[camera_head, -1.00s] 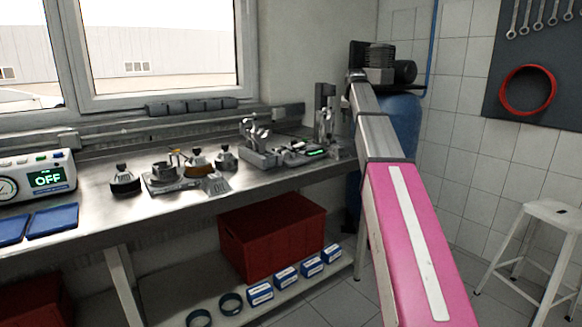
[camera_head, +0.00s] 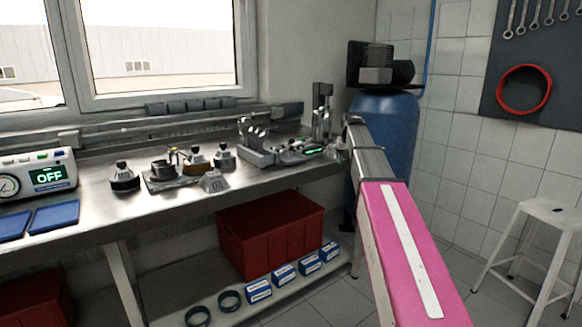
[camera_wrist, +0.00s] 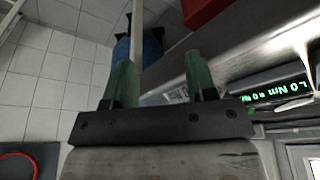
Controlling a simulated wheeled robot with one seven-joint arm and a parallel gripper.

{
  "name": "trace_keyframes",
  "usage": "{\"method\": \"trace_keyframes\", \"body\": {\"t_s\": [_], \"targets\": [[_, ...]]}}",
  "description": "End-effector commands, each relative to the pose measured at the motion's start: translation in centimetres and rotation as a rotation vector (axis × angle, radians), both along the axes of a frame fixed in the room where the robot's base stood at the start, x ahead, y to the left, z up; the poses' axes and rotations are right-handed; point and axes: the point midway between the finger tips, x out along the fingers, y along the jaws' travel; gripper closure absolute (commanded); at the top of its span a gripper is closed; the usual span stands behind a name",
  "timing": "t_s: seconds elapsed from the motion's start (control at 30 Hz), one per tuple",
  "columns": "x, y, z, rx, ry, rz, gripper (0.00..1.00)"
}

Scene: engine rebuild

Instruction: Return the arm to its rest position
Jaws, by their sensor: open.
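My arm, with its pink link (camera_head: 405,250) and grey forearm (camera_head: 368,150), reaches from the lower right of the head view toward the right end of the workbench. In the wrist view my gripper (camera_wrist: 161,65) is open. Its two greenish fingers stand well apart with nothing held between them. In the head view the gripper cannot be clearly made out near the bench's right end.
The metal workbench (camera_head: 90,220) carries several engine parts and a device with a green display (camera_wrist: 270,95), close to my gripper. A blue tank (camera_head: 400,130) stands behind my forearm. A red crate (camera_head: 270,235) sits below the bench, and a white stool (camera_head: 550,212) stands right.

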Motion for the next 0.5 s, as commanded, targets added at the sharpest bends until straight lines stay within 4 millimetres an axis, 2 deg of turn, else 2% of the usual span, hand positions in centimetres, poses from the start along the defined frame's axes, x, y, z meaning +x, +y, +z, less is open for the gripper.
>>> {"method": "trace_keyframes", "body": {"t_s": [0.03, 0.1, 0.27, 0.5], "targets": [[-1.7, 0.3, -2.7, 0.001, 0.017, 0.006, 0.48], [-3.4, 0.7, -5.8, 0.003, 0.037, 0.014, 0.48], [-7.4, 1.4, -12.5, 0.006, 0.081, 0.033, 0.48], [-14.4, 2.6, -21.4, 0.011, 0.146, 0.059, 0.48]]}}
